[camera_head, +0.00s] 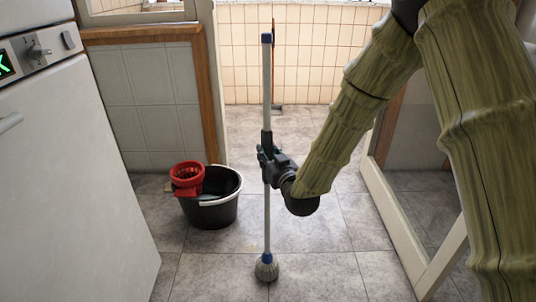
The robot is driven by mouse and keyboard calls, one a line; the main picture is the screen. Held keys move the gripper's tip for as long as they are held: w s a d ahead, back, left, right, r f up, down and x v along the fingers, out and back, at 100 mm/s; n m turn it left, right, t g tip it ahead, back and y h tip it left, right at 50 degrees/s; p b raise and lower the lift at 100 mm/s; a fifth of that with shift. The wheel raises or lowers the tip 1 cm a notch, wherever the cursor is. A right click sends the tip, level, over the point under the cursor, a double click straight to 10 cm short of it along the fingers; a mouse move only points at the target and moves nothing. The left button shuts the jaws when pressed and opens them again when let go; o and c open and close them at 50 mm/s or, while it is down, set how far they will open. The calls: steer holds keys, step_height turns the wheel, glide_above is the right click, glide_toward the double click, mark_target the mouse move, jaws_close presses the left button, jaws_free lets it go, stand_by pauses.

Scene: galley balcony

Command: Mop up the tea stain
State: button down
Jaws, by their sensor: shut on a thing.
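A mop (267,215) stands upright in the middle of the camera_head view, with a grey pole, blue parts and a grey mop head (266,269) at the bottom. The mop head is at floor level; I cannot tell whether it touches the tiles. My gripper (267,158) is shut on the mop pole at about mid height, reaching in from the right. A black bucket (212,213) with a red wringer (187,177) on its rim stands on the floor to the left of the mop. I cannot make out a tea stain on the mottled grey tiles.
A white appliance (70,170) fills the left side. A low tiled wall (150,95) with wooden trim stands behind the bucket. A white-framed door (400,225) is at the right. Another pole (276,90) leans at the back wall. Floor (310,270) around the mop head is clear.

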steer(key=shift+f, duration=0.45)
stand_by(0.6)
stand_by(2.5)
steer(key=shift+d, duration=0.2)
steer(key=shift+d+p, duration=0.35)
steer(key=shift+d, duration=0.5)
steer(key=shift+a, duration=0.15)
steer(key=shift+a, duration=0.85)
steer(key=shift+d, duration=0.1)
steer(key=shift+d, duration=0.9)
steer(key=shift+a+p, duration=0.15)
steer(key=shift+p, duration=0.15)
